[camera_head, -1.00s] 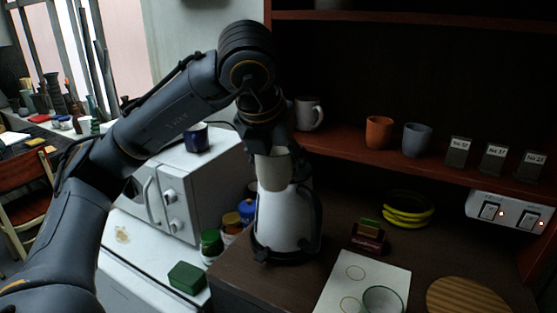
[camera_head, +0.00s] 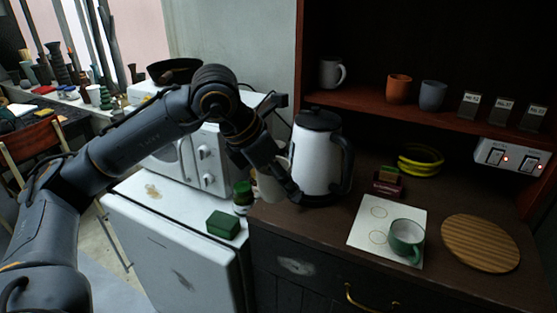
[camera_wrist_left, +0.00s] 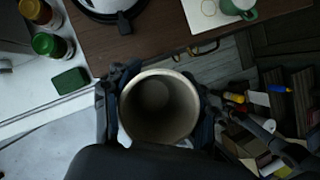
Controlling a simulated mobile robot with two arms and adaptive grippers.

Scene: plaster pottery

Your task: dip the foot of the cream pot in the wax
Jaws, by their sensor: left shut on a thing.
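The cream pot (camera_head: 268,186) is in my left gripper (camera_head: 278,176), just left of the white jug with the black lid (camera_head: 317,158). In the left wrist view the pot (camera_wrist_left: 158,108) shows its open, empty mouth, with a dark finger on each side. It is out over the front edge of the brown counter, next to the gap beside the white cabinet. Its foot is hidden. I cannot make out any wax; a black pan (camera_head: 174,70) stands on the white oven, its contents unclear. My right gripper is not in view.
A green cup (camera_head: 406,240) stands on a white card (camera_head: 364,230), with a round wooden board (camera_head: 480,243) to its right. A green block (camera_head: 223,224) and lidded jars (camera_head: 243,194) are on the white cabinet (camera_head: 170,240). The brown counter's front middle is clear.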

